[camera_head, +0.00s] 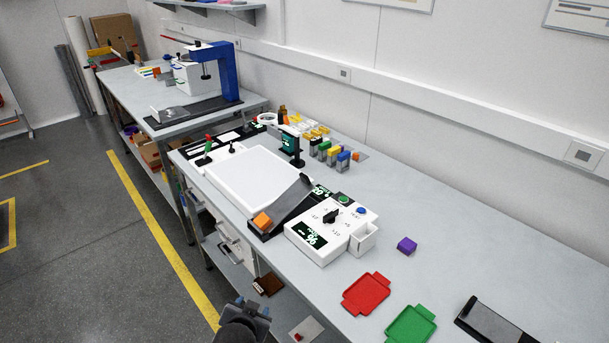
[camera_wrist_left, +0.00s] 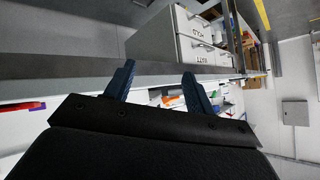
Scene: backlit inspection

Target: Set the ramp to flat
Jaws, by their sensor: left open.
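A ramp (camera_head: 284,208) with a dark grey tilted board stands mid-bench in the head view, its far right end raised. An orange block (camera_head: 262,221) is at its low front-left end. Beside it is a white control box (camera_head: 318,247) with a black knob (camera_head: 331,216), green and blue buttons and a lit display. My left gripper (camera_head: 256,308) is low at the bottom of the head view, off the bench's front edge and apart from the ramp. Its two fingers are spread and empty in the left wrist view (camera_wrist_left: 160,74). My right gripper is not in view.
A white panel (camera_head: 258,176) lies left of the ramp. A purple block (camera_head: 407,245), red tray (camera_head: 366,293), green tray (camera_head: 411,325) and dark fixture (camera_head: 490,320) are to the right. White drawers (camera_wrist_left: 195,38) show in the wrist view. The bench's back right is clear.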

